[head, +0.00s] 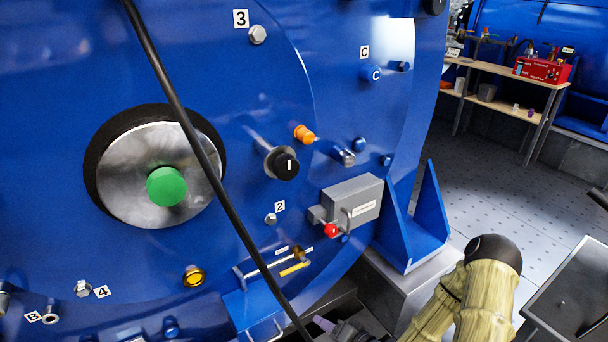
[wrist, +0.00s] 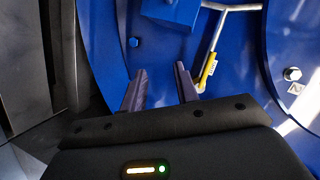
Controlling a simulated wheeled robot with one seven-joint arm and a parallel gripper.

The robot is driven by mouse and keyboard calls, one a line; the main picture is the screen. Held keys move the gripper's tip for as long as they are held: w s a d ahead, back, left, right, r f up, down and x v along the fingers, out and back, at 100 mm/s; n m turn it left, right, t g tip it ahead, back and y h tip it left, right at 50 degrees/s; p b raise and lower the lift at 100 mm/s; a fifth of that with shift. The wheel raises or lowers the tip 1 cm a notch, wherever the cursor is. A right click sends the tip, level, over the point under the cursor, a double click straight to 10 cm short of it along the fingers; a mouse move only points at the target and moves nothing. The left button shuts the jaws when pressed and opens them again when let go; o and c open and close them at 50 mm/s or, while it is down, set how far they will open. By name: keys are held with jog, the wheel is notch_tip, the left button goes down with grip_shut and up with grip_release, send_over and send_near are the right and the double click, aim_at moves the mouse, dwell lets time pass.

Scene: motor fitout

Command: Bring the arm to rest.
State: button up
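My gripper (wrist: 160,82) shows in the wrist view with its two dark fingers apart and nothing between them. It points toward the lower part of the blue motor housing (wrist: 105,40). In the head view my gripper (head: 335,325) is at the bottom edge, low in front of the housing (head: 60,130), partly cut off by the frame and partly dark. My arm (head: 470,300), in a tan sleeve with a black joint cap, rises at the lower right. A yellow-marked handle bar (wrist: 209,68) is beyond the right finger, apart from it.
A black cable (head: 200,155) hangs across the housing's front. A grey box with a red knob (head: 331,230) sticks out above my gripper. A blue bracket (head: 428,225) stands right of it. A shelf table (head: 510,75) with a red case is at the back right. Open floor (head: 480,190) lies between.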

jog(key=s+d+r+n+g+h, duration=0.2)
jog(key=d+r+n+g+h, duration=0.3)
jog(key=d+r+h, duration=0.4)
jog(key=s+r+g+h, duration=0.2)
jog(key=s+r, duration=0.8)
jog(key=r, duration=0.2)
notch_tip(320, 180, up, 37)
jog(key=p, duration=3.7)
jog(key=shift+w+d+m+p, duration=0.25)
jog(key=shift+m+p, duration=0.05)
jog(key=shift+m, duration=0.1)
jog(key=shift+f, duration=0.1)
